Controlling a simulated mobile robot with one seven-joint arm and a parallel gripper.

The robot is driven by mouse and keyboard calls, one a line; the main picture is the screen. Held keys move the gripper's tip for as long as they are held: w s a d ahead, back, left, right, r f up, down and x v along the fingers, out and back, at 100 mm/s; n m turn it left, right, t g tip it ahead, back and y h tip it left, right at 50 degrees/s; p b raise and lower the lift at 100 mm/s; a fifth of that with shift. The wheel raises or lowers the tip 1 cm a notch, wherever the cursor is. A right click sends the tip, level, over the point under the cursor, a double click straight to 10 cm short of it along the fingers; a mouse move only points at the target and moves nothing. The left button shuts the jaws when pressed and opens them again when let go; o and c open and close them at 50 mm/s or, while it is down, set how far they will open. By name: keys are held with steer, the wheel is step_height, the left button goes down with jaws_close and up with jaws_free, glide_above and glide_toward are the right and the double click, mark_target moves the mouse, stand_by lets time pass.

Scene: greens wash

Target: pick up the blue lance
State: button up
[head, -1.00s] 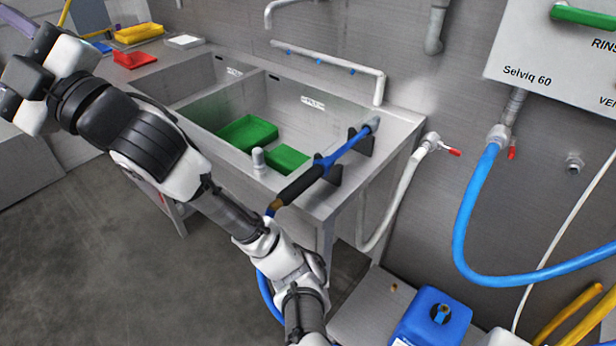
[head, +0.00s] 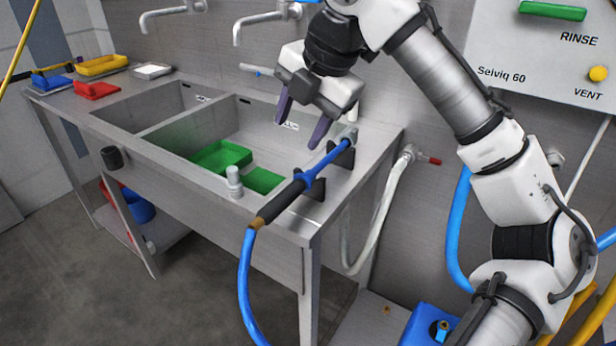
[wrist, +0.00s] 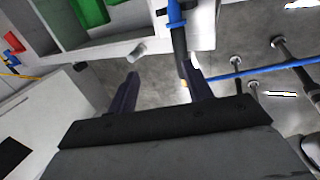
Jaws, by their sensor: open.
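The blue lance (head: 325,161) lies across two black rests (head: 343,156) on the right end of the steel sink (head: 372,165). It has a black grip (head: 281,202) and a blue hose hanging from its near end. My gripper (head: 299,133) is open and empty, pointing down above the basin, just left of the lance's far part. In the wrist view, the lance (wrist: 176,18) shows beyond the fingertips of my gripper (wrist: 160,70). The right finger overlaps its dark grip in the picture and hides part of it. I see no contact.
Green trays (head: 221,156) lie in the basin. A grey upright knob (head: 234,180) stands on the front rim. Taps (head: 262,24) and a wall pipe are behind. A white hose (head: 375,220) hangs at the right. A blue canister (head: 425,325) stands low right.

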steer(key=s+d, duration=0.1)
steer(key=d, duration=0.1)
glide_above(296, 185)
steer(key=s+d, duration=0.2)
step_height(296, 185, down, 7)
steer(key=shift+g+h, duration=0.3)
steer(key=shift+w+x, duration=0.15)
steer(key=shift+x, duration=1.5)
steer(key=shift+w+x, duration=0.15)
steer(key=shift+x, duration=1.5)
steer(key=shift+a+r, duration=0.15)
steer(key=c, duration=0.8)
